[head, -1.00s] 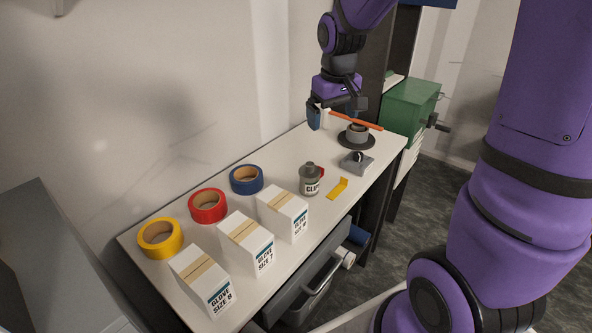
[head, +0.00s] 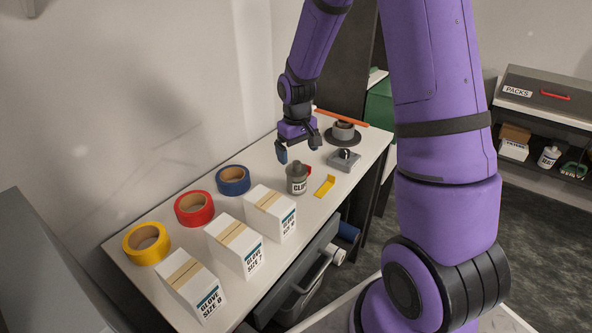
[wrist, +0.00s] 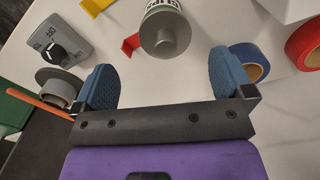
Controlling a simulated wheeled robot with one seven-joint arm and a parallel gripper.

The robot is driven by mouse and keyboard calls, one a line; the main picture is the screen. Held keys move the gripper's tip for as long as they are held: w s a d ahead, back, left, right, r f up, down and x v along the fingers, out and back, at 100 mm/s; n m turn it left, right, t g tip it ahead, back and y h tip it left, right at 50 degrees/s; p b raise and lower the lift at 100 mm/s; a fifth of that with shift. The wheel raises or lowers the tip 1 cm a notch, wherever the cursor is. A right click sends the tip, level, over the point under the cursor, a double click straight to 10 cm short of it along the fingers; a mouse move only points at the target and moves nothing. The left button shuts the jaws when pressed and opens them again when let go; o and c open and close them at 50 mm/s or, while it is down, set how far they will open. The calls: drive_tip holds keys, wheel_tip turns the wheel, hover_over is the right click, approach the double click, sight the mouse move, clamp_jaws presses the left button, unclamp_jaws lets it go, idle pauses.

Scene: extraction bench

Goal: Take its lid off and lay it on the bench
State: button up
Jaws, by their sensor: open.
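A grey jar (head: 297,180) with a white label, lettering partly legible, stands upright on the white bench (head: 330,205). Its grey lid (head: 296,168) is on top, with a narrower round knob or neck. In the wrist view the jar (wrist: 163,10) is at top centre, with its lid (wrist: 165,35) facing the camera. My gripper (head: 298,147) is open and empty, above and slightly behind the jar, apart from it. In the wrist view its blue fingertips (wrist: 165,80) are spread, and the lid lies ahead of the gap between them.
A yellow bracket (head: 325,186) lies right of the jar, with a red piece close behind it. A grey device with a black knob (head: 344,160) and a grey ring on a dark disc (head: 342,132) are beyond. Glove boxes (head: 269,212) and tape rolls (head: 233,180) fill the near left.

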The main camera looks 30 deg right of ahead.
sight(297, 163)
drive_tip(key=shift+a+f, duration=0.2)
drive_tip(key=shift+f, duration=2.45)
drive_tip(key=shift+c, duration=0.2)
drive_tip(key=c, duration=1)
